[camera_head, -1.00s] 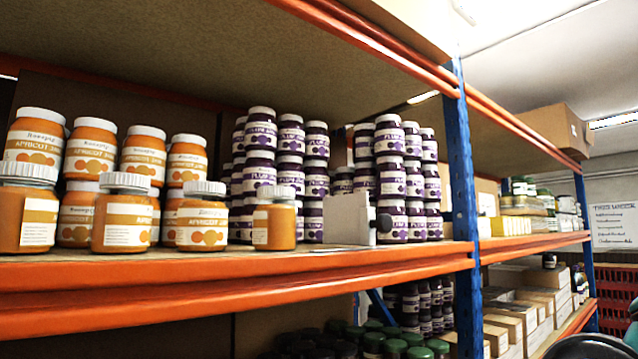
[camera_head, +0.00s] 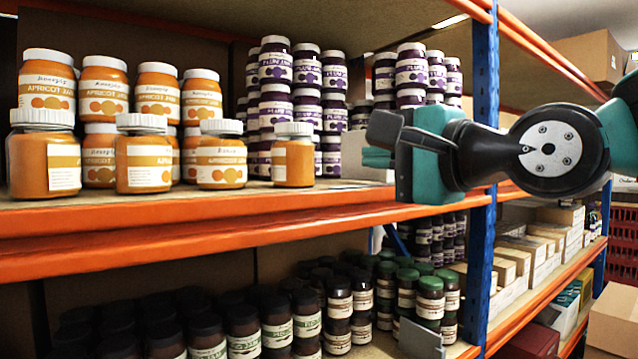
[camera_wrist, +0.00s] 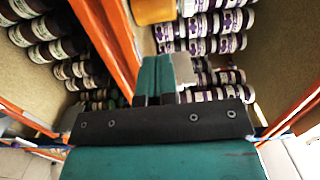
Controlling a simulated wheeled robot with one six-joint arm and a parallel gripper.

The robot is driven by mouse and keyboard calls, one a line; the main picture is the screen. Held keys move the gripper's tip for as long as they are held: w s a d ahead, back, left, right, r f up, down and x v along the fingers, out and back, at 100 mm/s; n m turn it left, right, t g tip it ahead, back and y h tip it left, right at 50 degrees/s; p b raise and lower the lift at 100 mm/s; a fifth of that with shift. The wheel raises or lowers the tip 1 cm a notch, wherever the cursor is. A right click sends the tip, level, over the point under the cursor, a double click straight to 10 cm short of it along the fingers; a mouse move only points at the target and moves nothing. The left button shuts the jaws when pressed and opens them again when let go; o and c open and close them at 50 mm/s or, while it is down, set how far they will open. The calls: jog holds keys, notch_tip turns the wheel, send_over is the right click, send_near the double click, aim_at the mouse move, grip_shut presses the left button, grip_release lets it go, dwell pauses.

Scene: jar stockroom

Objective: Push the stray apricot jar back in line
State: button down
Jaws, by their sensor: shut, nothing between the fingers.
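Apricot jars with white lids stand on the upper shelf at left in the head view, stacked at the back with single jars in front. The rightmost front jar (camera_head: 293,160) stands near the shelf's front edge, before the plum jars; it looks like the stray one. Its orange side shows at the top of the wrist view (camera_wrist: 153,11). Another apricot jar (camera_head: 221,163) stands left of it with a small gap. My gripper (camera_head: 378,143) is shut and empty, right of the rightmost jar and apart from it. Its fingers (camera_wrist: 168,76) point toward the shelf in the wrist view.
Stacked plum jars (camera_head: 275,103) fill the shelf behind. A pale panel (camera_head: 352,168) stands between the jar and my gripper. The orange shelf beam (camera_head: 180,225) runs along the front, and a blue upright (camera_head: 483,240) stands at right. Dark jars (camera_head: 243,325) fill the lower shelf.

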aim_at(309, 157)
jog(key=b, duration=0.3)
jog(key=shift+w+a+f, duration=0.15)
jog(key=shift+a+f, duration=0.05)
jog(key=shift+f, duration=0.05)
jog(key=p+x, duration=0.2)
jog(key=x, duration=0.1)
jog(key=p+x, duration=0.2)
jog(key=x, duration=0.2)
jog(key=r+p+x, duration=0.1)
jog(key=p+x, duration=0.1)
jog(key=x, duration=0.1)
jog(key=shift+w+a+p, duration=0.1)
jog(key=shift+w+p, duration=0.05)
jog(key=shift+p, duration=0.15)
jog(key=shift+w+a+f, duration=0.15)
jog(key=shift+w+a, duration=0.2)
jog(key=shift+w, duration=0.1)
